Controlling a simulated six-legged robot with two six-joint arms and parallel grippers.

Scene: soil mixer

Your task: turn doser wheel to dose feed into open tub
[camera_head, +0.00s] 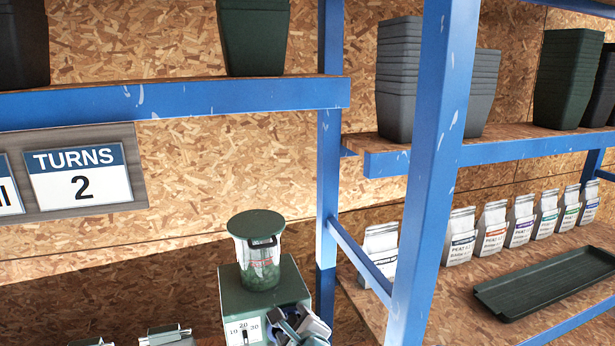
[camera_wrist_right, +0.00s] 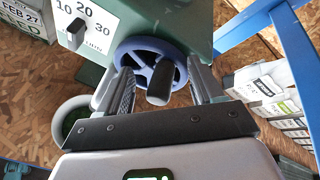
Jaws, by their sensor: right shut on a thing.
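The doser is a green box (camera_head: 262,299) at the bottom middle of the head view, with a clear jar (camera_head: 260,262) of green feed on top. Its dial (camera_wrist_right: 85,20) reads 10, 20, 30 in the right wrist view. Its blue spoked wheel (camera_wrist_right: 150,55) has a black handle (camera_wrist_right: 159,82). My right gripper (camera_head: 298,326) is at the doser's front right corner; in the wrist view its fingers stand either side of the handle, shut on it.
A sign (camera_head: 80,184) reads TURNS 2. A blue post (camera_head: 425,170) stands right of the doser. Beyond it a shelf holds several bags (camera_head: 491,232) and a dark tray (camera_head: 550,283). Stacked pots (camera_head: 398,80) stand on the upper shelves.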

